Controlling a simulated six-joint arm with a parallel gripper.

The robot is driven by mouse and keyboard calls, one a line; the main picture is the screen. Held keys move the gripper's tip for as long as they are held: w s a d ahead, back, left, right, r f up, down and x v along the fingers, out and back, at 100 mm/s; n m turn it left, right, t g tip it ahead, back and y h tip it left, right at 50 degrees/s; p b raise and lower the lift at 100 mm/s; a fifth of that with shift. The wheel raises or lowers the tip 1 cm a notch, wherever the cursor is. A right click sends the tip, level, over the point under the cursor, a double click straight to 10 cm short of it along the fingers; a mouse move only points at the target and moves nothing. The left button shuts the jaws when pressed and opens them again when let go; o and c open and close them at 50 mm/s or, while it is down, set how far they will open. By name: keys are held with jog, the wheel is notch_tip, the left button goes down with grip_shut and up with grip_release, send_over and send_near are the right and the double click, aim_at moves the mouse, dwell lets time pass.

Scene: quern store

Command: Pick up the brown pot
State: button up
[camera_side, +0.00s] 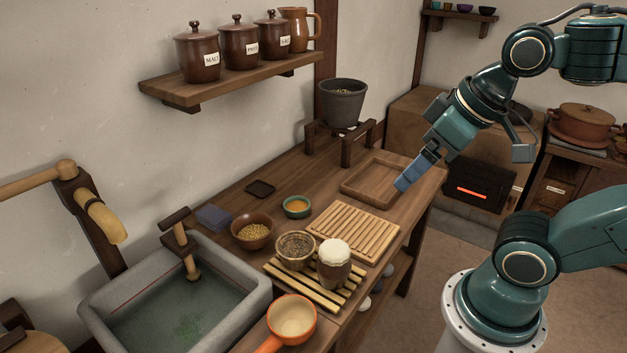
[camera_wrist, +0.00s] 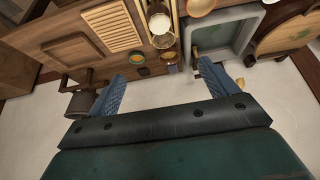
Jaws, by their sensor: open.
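A brown pot (camera_side: 335,272) with a pale domed cover stands upright on a slatted wooden rack (camera_side: 300,290) at the front of the bench. Its pale top also shows near the upper edge of the wrist view (camera_wrist: 160,22). My gripper (camera_side: 405,183) is above the right end of the bench, by the wooden tray, well apart from this pot. In the wrist view its two blue fingers (camera_wrist: 162,70) are spread with nothing between them held. Other brown lidded pots (camera_side: 199,55) stand on the wall shelf, and a wide brown lidded pot (camera_side: 582,122) is at the back right.
A bowl of seeds (camera_side: 295,247) stands close beside the covered pot. A ribbed board (camera_side: 354,230), grain bowl (camera_side: 252,232) and orange-handled pan (camera_side: 291,316) are near. A stone sink (camera_side: 255,296) is at left. An empty wooden tray (camera_side: 357,190) and grey hopper (camera_side: 343,103) are farther back.

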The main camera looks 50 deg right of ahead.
dwell(0.3)
jog(key=m+g+y, duration=0.2)
jog(key=m+g, duration=0.3)
jog(key=m, duration=1.8)
send_over(336, 246)
jog(key=d, duration=0.1)
notch_tip(336, 246, down, 16)
jog(key=f, duration=0.1)
jog(key=shift+s+d+r, duration=0.2)
jog(key=shift+s, duration=0.1)
jog(key=shift+w+a+f, duration=0.1)
jog(key=shift+a+f, duration=0.1)
jog(key=shift+f, duration=1.2)
jog(key=shift+w+a+f, duration=0.1)
jog(key=shift+a+f, duration=0.1)
jog(key=shift+f, duration=1.2)
jog(key=shift+w+a+f, duration=0.1)
jog(key=shift+a+f, duration=0.1)
jog(key=shift+f, duration=1.2)
jog(key=shift+f, duration=0.1)
jog(key=shift+n, duration=0.3)
jog(key=shift+w+a+f, duration=0.1)
jog(key=shift+a+f, duration=0.15)
jog(key=shift+f, duration=1)
jog(key=shift+a+f, duration=0.2)
jog(key=shift+f, duration=1)
